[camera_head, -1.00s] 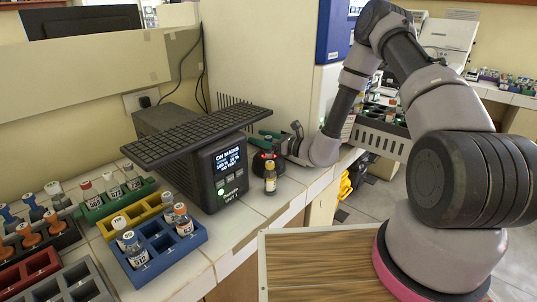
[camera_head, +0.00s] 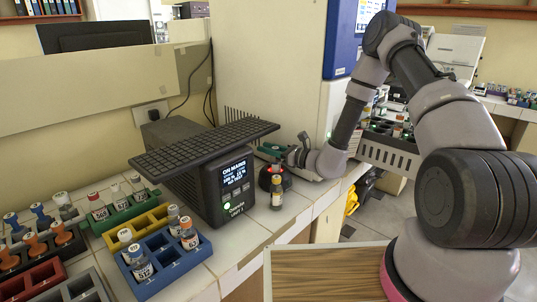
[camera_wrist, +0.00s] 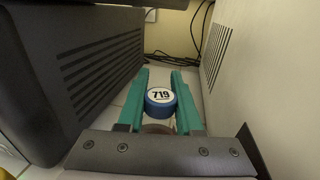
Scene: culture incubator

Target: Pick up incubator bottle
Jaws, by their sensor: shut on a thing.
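A bottle with a blue cap (camera_wrist: 161,97) marked 719 stands between the two teal fingers in the wrist view. My gripper (camera_wrist: 160,98) is shut on it, with a finger on each side of the cap. The bottle's lower part is hidden below the cap. In the head view my gripper (camera_head: 268,149) reaches in behind the black box with a display (camera_head: 232,186), between it and the tall white cabinet. The bottle cannot be made out there.
Racks with several bottles stand at left, including a blue rack (camera_head: 165,262). The white cabinet (camera_head: 268,70) borders my gripper.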

